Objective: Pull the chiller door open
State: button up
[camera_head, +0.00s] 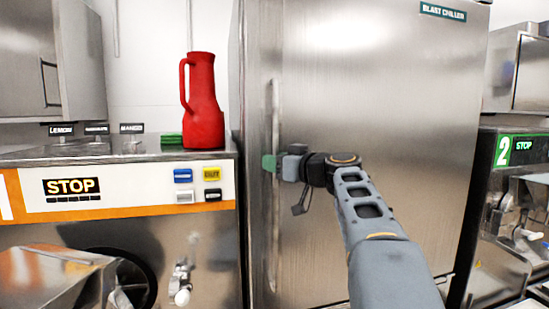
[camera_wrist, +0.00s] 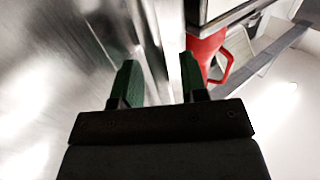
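The blast chiller is a tall steel cabinet with its door (camera_head: 390,110) shut, and a "BLAST CHILLER" label at the top right. A long vertical bar handle (camera_head: 274,115) runs near the door's left edge. My gripper (camera_head: 269,162) is at the handle's mid-height, with its green fingertips at the bar. In the wrist view, the two green fingers of my gripper (camera_wrist: 160,80) are spread, with the handle bar (camera_wrist: 154,45) running between them. Gaps seem to remain beside the bar. The fingers' far tips are partly hidden in the head view.
A red jug (camera_head: 204,115) stands on the batch freezer (camera_head: 130,190) to the left, close to the chiller's left side. Another machine marked 2 (camera_head: 503,150) stands to the right. Flavour labels and a green item (camera_head: 171,139) sit on the left machine's top.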

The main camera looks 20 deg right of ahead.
jog(key=shift+w+a, duration=0.1)
jog(key=shift+w, duration=0.15)
grip_shut()
dwell(0.3)
